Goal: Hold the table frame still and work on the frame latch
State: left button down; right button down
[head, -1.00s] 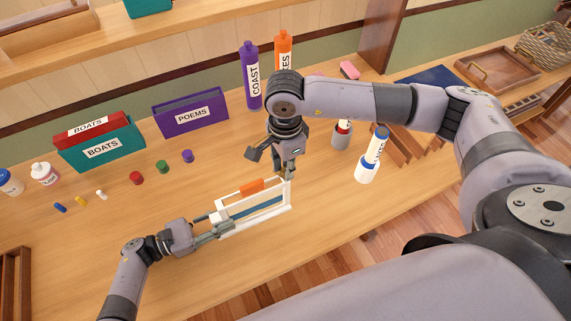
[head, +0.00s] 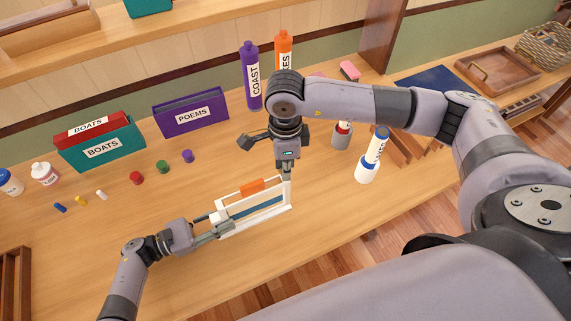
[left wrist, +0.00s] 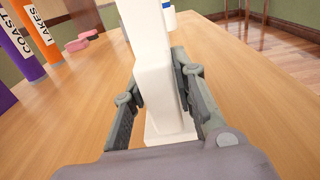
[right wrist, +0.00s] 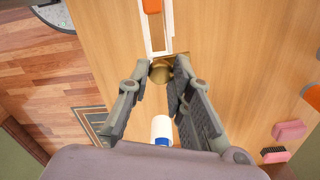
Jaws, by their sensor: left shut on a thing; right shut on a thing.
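The white table frame (head: 224,231) stands on the table, with a blue-grey strip and an orange piece (head: 252,187) on its top bar. My left gripper (head: 222,229) is shut on its left end. In the left wrist view the white frame end (left wrist: 150,75) is between the fingers. My right gripper (head: 286,178) reaches down to the frame's right end. In the right wrist view a round brass latch (right wrist: 160,73) sits between its fingertips (right wrist: 158,82) at the frame's end, and they are shut on it. The fingers partly hide the latch, so its turn angle is unclear.
Behind stand a teal BOATS box (head: 103,150), a purple POEMS box (head: 192,117), and purple (head: 252,80) and orange (head: 283,48) bottles. Several small coloured caps lie left of the frame. A white-and-blue bottle (head: 368,172) stands right, near the front edge. The table before the frame is clear.

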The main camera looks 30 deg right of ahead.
jog(key=c, duration=1.4)
grip_release()
notch_tip(320, 180, up, 12)
pick_arm(q)
jog(key=c, duration=1.2)
grip_release()
